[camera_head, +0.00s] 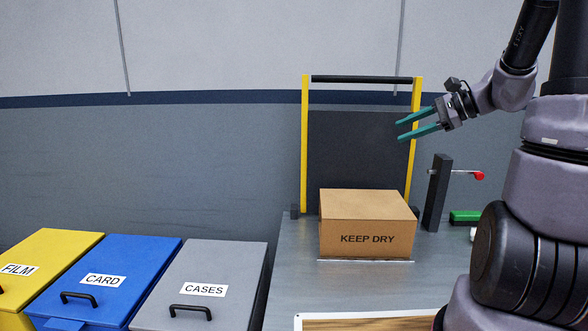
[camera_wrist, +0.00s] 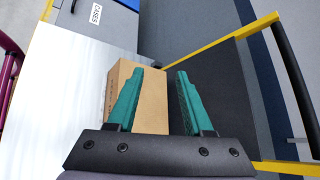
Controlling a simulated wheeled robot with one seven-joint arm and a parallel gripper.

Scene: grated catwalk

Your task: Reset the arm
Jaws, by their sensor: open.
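My gripper (camera_head: 418,128) is raised in the air at the right of the head view, its two green fingers spread apart with nothing between them. It is above and to the right of a brown cardboard box (camera_head: 365,226) marked KEEP DRY. The box stands closed on a grey metal table. In the wrist view my gripper (camera_wrist: 156,84) is open, and the box (camera_wrist: 153,105) shows beyond and between the fingers, clear of them.
A yellow-posted frame (camera_head: 304,140) with a dark panel stands behind the box. A dark post (camera_head: 437,193) with a red-tipped lever is right of it. Yellow, blue and grey lidded bins (camera_head: 225,262) line the left. A wood-topped board (camera_head: 370,322) lies at the front.

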